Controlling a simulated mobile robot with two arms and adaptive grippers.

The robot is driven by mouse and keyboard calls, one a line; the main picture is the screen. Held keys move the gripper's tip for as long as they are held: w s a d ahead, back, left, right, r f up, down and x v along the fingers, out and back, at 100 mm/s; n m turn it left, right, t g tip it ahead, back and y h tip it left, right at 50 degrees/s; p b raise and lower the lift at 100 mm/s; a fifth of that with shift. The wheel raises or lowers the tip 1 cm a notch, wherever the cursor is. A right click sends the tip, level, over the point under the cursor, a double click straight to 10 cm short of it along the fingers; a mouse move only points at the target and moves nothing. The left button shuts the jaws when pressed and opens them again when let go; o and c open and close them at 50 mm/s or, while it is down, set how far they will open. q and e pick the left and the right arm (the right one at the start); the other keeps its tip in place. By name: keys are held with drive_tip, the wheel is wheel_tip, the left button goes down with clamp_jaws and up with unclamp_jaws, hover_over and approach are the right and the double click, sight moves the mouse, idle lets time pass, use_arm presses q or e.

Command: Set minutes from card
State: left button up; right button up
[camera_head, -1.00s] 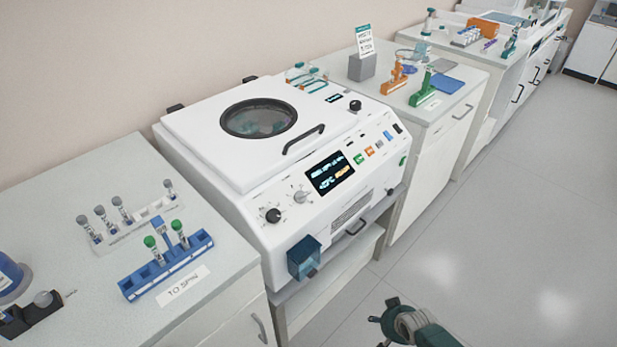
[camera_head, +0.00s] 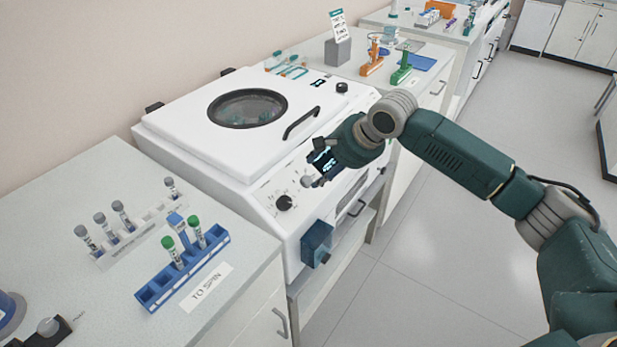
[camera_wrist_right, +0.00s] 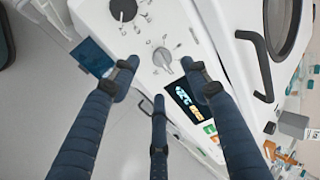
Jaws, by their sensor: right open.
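The white centrifuge (camera_head: 190,140) stands in the middle, its round-windowed lid down. On its front panel are a black knob (camera_head: 284,203) and a smaller grey knob (camera_head: 307,181). In the right wrist view the grey knob (camera_wrist_right: 162,60) lies just ahead between my open fingers, apparently untouched; the black knob (camera_wrist_right: 123,9) is farther up left. My right gripper (camera_head: 318,180) is open and empty at the panel. The card (camera_head: 338,26) stands in a grey block behind the centrifuge; its text is too small to read.
A blue rack (camera_head: 150,295) with green-capped tubes and a pale rack with grey-capped tubes (camera_head: 100,218) stand on the left bench. A blue box (camera_head: 317,240) sticks out below the panel. The lid handle (camera_head: 301,122) is close above my gripper. Floor at right is open.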

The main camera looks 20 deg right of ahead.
sight(308, 180)
drive_tip(key=x, duration=0.6)
drive_tip(key=shift+w+a+f, duration=0.1)
drive_tip(key=shift+w, duration=0.1)
drive_tip(key=shift+w+f, duration=0.15)
drive_tip(key=shift+f, duration=0.15)
use_arm(q)
drive_tip(key=shift+a+r, duration=0.2)
drive_tip(key=shift+r, duration=0.1)
use_arm(e)
drive_tip(key=shift+w+a+f, duration=0.1)
drive_tip(key=shift+a+f, duration=0.05)
drive_tip(key=shift+f, duration=0.05)
drive_tip(key=c, duration=1.1)
use_arm(q)
drive_tip(key=shift+s, duration=0.1)
